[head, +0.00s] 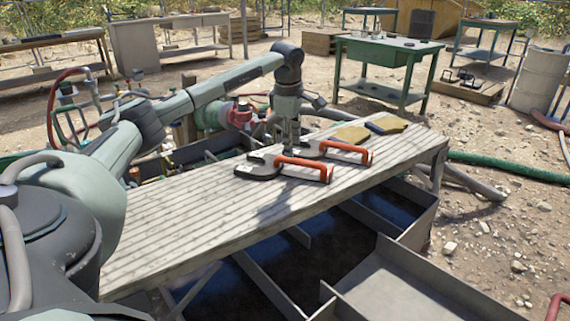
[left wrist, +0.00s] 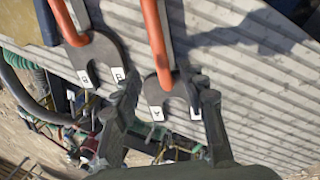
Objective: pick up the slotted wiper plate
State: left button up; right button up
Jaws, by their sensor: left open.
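Two dark slotted plates with orange handles lie side by side on the ribbed grey board. In the head view the nearer plate (head: 259,168) has its handle (head: 308,170) to the right, and the farther plate (head: 311,150) lies just behind it. In the left wrist view the nearer plate (left wrist: 181,88) shows its slot and pale labels on its prongs, and the other plate (left wrist: 97,48) is to its left. My left gripper (head: 291,147) points down over the plates. In the left wrist view its open fingers (left wrist: 165,105) straddle the nearer plate's slotted end, empty.
The ribbed board (head: 170,228) spans a tank with dark liquid (head: 318,243). Yellow pads (head: 352,134) and a blue item lie on its far end. Pipes and a red fitting (head: 241,116) stand behind the board. A green table (head: 385,52) stands beyond.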

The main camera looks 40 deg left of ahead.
aim_at(291, 160)
pick_arm(q)
jog(key=f, duration=0.6)
jog(key=shift+w+a+f, duration=0.3)
jog(key=shift+w+a, duration=0.05)
jog(key=shift+w+f, duration=0.1)
jog(key=shift+f, duration=0.15)
pick_arm(e)
jog(key=shift+w+a+r+t, duration=0.15)
jog(key=shift+w+a+t, duration=0.4)
jog(key=shift+w, duration=0.15)
pick_arm(q)
grip_shut()
